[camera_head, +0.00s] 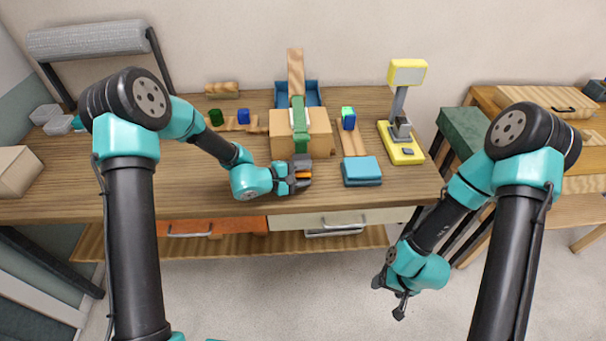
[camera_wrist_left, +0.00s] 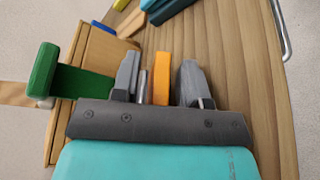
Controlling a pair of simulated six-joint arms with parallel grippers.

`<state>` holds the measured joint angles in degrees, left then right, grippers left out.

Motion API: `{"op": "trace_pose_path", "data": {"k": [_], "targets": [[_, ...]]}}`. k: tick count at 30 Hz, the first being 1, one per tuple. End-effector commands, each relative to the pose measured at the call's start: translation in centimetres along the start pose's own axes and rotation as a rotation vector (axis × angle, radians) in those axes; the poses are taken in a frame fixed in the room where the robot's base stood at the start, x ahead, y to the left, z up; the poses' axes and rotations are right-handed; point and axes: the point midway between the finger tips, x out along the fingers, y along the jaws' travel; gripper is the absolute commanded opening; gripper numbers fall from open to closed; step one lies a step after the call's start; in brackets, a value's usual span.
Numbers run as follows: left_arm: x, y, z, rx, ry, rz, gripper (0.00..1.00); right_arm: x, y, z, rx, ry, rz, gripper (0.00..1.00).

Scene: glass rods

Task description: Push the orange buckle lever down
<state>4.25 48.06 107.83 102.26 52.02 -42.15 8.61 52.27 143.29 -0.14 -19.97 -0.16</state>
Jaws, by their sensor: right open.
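The orange lever (camera_head: 303,175) shows as a small orange strip at the front of the workbench in the head view. In the left wrist view the orange lever (camera_wrist_left: 162,78) stands between the two grey fingers of my left gripper (camera_wrist_left: 160,80). A thin metal piece (camera_wrist_left: 142,85) is beside it. The fingers are apart, with visible gaps to the lever. In the head view my left gripper (camera_head: 302,172) is low over the table, in front of the wooden box. The lever's base is hidden. My right gripper (camera_head: 390,292) is open and empty, beyond the table's front edge, above the floor.
A wooden box (camera_head: 282,131) with a green strap (camera_head: 299,118) stands behind my left gripper. A blue block (camera_head: 362,170) lies to its right, and a yellow device (camera_head: 403,145) stands farther right. Drawers are below the front edge. The table's left part is mostly clear.

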Motion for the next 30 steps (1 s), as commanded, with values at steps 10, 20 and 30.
{"op": "trace_pose_path", "data": {"k": [10, 20, 30], "targets": [[-0.7, 0.1, 0.0, 0.000, 0.001, 0.001, 0.40, 0.0, 0.0, 0.0, 0.000, 0.000, 0.000, 0.77], [-5.8, 0.1, -0.1, 0.000, 0.003, 0.002, 0.40, 0.0, 0.0, 0.0, 0.000, 0.000, 0.000, 0.77], [-12.3, 0.1, -0.1, 0.001, 0.003, 0.002, 0.40, 0.0, 0.0, 0.0, 0.000, 0.000, 0.000, 0.77]]}}
